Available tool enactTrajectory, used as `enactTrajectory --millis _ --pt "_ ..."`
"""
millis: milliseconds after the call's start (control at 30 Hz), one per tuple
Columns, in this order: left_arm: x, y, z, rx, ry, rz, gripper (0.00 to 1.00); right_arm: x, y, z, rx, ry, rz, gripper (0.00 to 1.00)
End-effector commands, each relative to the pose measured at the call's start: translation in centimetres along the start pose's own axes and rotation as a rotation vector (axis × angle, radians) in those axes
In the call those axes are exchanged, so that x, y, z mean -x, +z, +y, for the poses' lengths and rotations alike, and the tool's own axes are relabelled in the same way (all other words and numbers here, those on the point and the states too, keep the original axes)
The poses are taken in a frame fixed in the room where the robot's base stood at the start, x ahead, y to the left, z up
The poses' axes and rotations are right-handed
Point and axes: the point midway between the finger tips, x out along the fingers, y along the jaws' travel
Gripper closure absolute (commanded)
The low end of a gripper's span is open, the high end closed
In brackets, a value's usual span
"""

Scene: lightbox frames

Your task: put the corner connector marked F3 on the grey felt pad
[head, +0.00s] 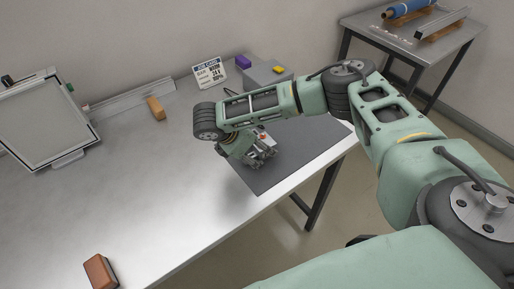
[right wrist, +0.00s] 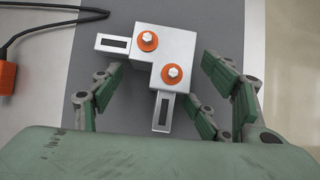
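A silver L-shaped corner connector (right wrist: 172,48) with two orange-ringed bolts shows in the right wrist view. It appears to lie on the grey felt pad (right wrist: 95,30); no F3 mark is legible on it. My right gripper (right wrist: 160,88) is open, with its fingers spread on either side of the connector and gaps showing. In the head view my right gripper (head: 264,158) is low over the pad (head: 305,150), and the connector is mostly hidden by it. My left gripper is not in view.
An orange block with a black cable (right wrist: 8,78) is left of the pad. A job card (head: 208,73), grey box (head: 262,76), wooden block (head: 156,108) and brown-red block (head: 100,271) stand on the table. A framed panel (head: 45,120) stands left. The table's middle is clear.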

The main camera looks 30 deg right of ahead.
Motion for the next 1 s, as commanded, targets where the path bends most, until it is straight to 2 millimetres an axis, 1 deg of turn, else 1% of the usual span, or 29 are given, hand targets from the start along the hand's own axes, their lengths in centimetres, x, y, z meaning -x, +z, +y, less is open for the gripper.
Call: enactTrajectory --millis 100,167,400,600,700,800,1000 --pt "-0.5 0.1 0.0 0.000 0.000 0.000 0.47 1.1 0.6 0.2 -0.002 0.004 -0.002 0.32" --pt "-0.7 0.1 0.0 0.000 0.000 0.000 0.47 2.2 0.5 0.1 -0.001 0.004 -0.001 0.32" --pt "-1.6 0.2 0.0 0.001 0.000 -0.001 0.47 7.8 0.6 0.2 -0.003 0.004 -0.003 0.32" --pt "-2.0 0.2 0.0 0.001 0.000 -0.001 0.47 11.3 0.7 0.2 -0.003 0.003 -0.005 0.32" --pt "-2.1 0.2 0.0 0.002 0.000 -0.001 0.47 12.2 0.7 0.2 -0.003 0.002 -0.005 0.32" --pt "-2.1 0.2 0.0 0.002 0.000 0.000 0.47 12.7 0.7 0.1 -0.003 0.000 -0.006 0.32" --pt "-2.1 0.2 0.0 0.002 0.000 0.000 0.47 12.8 0.8 0.1 -0.004 -0.001 -0.007 0.32"
